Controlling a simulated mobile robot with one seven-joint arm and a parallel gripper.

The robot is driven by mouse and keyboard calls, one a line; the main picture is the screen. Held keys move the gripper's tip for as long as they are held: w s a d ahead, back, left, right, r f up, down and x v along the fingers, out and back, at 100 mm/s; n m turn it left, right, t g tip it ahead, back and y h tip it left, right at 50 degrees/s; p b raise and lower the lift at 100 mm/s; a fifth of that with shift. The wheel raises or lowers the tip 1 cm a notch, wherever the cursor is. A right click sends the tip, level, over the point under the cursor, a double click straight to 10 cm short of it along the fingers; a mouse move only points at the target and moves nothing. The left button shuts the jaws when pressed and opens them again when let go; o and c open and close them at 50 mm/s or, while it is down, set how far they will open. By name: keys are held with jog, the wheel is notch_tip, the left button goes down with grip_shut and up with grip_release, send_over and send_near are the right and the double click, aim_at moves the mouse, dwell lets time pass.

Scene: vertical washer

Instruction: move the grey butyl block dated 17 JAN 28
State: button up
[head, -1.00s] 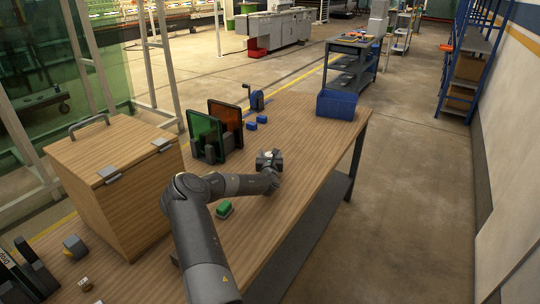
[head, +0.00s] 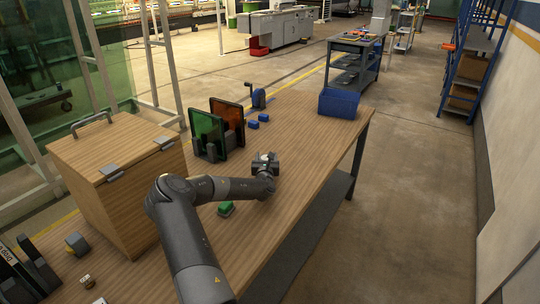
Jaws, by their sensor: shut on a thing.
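My gripper (head: 265,163) is over the middle of the wooden workbench (head: 290,180), low above its top or close to it. It is shut on a small block, which is mostly hidden by the jaws. A pale patch shows at the top between the fingers. The date on the held block cannot be read at this size. A grey and yellow block (head: 76,244) lies at the lower left by the wooden box. A green block (head: 225,208) lies on the bench below my forearm.
A wooden box with a handle (head: 120,185) stands at the left. Green (head: 207,135) and orange (head: 226,118) panes stand upright in holders. A blue bin (head: 340,104) stands at the far right corner. The right bench top is clear.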

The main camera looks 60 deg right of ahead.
jog(key=a, duration=1.5)
jog(key=shift+a, duration=0.4)
jog(key=o, duration=1.2)
jog(key=shift+o, duration=0.2)
jog(key=v, duration=1.1)
jog(key=shift+d, duration=0.1)
